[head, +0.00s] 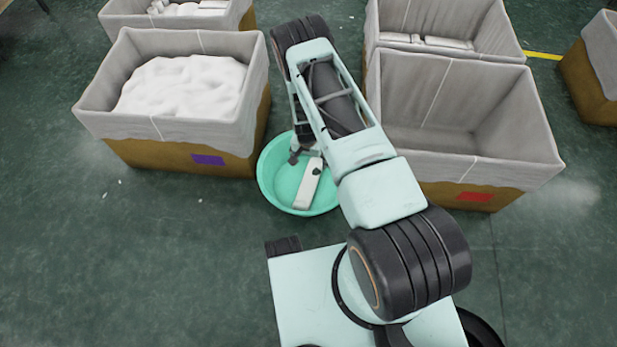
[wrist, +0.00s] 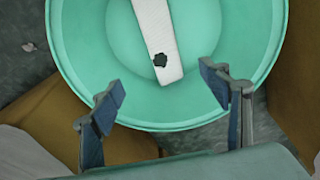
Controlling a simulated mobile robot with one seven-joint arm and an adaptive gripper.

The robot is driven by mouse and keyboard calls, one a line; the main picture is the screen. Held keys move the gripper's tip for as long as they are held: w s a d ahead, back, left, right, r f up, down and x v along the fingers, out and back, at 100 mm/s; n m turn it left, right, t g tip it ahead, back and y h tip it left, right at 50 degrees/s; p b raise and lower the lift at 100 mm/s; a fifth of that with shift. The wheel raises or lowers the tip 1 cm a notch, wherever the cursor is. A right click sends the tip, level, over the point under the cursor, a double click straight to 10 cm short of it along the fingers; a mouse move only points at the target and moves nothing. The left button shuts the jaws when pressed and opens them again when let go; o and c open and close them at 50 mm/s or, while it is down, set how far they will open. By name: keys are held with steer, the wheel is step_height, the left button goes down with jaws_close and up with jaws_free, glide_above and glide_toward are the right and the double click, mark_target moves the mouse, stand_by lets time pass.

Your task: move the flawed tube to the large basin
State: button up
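A white tube (head: 309,183) with a dark spot lies in the green basin (head: 268,190) on the floor. In the wrist view the tube (wrist: 156,30) rests in the basin (wrist: 85,70), its spotted end toward my gripper (wrist: 162,98). My gripper is open and empty, its fingers spread over the basin's near rim, apart from the tube. In the head view my arm hides most of the gripper (head: 304,157), which is at the basin's far side.
A lined box (head: 255,95) heaped with white material stands left of the basin, with a purple label. An empty-looking lined box (head: 510,165) with a red label stands right. More boxes stand behind. The floor (head: 130,270) at front left is clear apart from small white scraps.

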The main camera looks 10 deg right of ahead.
step_height(320, 180, up, 12)
steer(key=s, duration=0.1)
steer(key=shift+s+a, duration=0.3)
steer(key=shift+a, duration=0.1)
stand_by(0.3)
stand_by(0.3)
